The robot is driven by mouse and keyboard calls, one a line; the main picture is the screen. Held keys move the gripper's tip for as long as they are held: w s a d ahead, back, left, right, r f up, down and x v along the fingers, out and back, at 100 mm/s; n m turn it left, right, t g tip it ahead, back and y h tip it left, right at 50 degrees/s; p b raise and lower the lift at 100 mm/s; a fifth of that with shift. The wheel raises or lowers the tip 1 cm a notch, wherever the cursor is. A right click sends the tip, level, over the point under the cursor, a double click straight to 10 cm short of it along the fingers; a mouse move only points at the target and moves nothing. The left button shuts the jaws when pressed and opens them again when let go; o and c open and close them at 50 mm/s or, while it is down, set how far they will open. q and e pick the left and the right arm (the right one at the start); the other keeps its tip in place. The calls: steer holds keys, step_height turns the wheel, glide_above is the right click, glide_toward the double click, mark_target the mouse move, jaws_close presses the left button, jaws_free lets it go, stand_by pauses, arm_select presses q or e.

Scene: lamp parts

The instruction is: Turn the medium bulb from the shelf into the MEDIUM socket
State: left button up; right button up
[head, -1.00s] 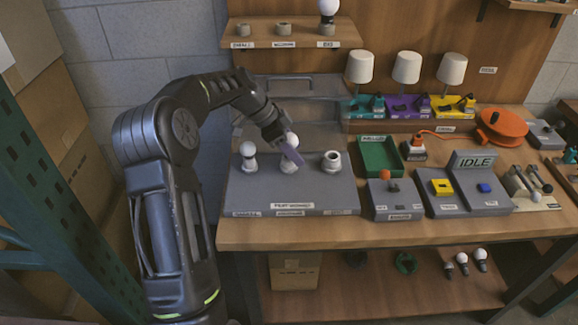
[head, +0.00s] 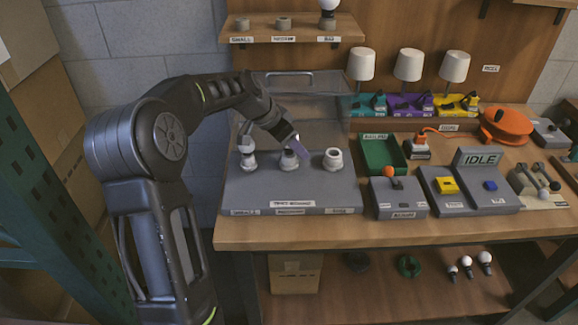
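The medium socket (head: 289,161) is the middle one of three sockets on a grey board (head: 340,193). The shelf's medium holder (head: 283,23) is empty. My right gripper is out of view.
The left socket (head: 248,161) holds a small bulb, partly shaded by my arm. The right socket (head: 333,159) is empty. A large bulb (head: 328,4) stands on the upper shelf (head: 350,31). A green tray (head: 383,152) and a control box showing IDLE (head: 478,162) are to the right.

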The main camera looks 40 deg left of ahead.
arm_select(q)
steer(key=shift+r+n+y, duration=0.1)
steer(key=shift+n+y, duration=0.2)
steer(key=shift+n, duration=0.2)
steer(key=shift+a+n, duration=0.1)
steer(key=shift+n, duration=0.2)
steer(key=shift+r+n+y+p, duration=0.1)
steer(key=shift+n+y+p, duration=0.5)
steer(key=shift+n+p, duration=0.25)
steer(key=shift+a+n+y+p, duration=0.25)
steer(key=shift+n+y+p, duration=0.75)
steer(key=shift+n+p, duration=0.9)
steer(key=shift+a+n+y, duration=0.15)
steer(key=shift+n+y, duration=0.35)
steer(key=shift+n, duration=0.15)
